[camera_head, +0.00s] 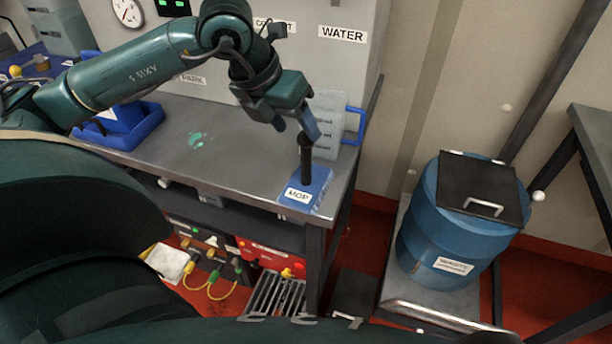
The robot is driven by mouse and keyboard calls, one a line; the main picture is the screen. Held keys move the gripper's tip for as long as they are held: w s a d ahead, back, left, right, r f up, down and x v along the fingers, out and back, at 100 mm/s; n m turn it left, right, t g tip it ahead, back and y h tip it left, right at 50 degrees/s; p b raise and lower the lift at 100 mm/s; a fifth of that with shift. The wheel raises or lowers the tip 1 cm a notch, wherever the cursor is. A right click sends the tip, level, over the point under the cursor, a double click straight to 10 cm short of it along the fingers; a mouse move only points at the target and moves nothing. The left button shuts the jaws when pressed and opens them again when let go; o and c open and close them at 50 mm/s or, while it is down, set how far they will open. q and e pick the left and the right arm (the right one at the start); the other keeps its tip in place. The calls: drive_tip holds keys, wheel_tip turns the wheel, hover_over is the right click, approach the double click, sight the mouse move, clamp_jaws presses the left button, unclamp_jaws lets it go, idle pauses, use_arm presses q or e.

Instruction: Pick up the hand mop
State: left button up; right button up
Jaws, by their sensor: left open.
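The hand mop (305,187) is a blue block with a white "MOP" label and a black upright handle. It stands on the right front corner of the grey metal bench (228,150). My left gripper (309,132) reaches down from above, with its fingertips at the top of the black handle. I cannot tell whether a finger touches the handle. My right gripper is not in view.
A clear jug with a blue handle (355,126) stands just behind the mop. A blue tray (142,134) sits at the bench's left. A green spill (197,139) marks the bench middle. A blue waste drum (455,225) stands on the right.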

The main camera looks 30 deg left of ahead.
sight(302, 133)
use_arm(q)
drive_tip(key=shift+d+p+x, duration=0.2)
drive_tip(key=shift+p+x, duration=0.2)
drive_tip(key=shift+x, duration=2)
drive_tip(key=shift+w+r, duration=0.15)
drive_tip(key=shift+r, duration=0.05)
clamp_jaws()
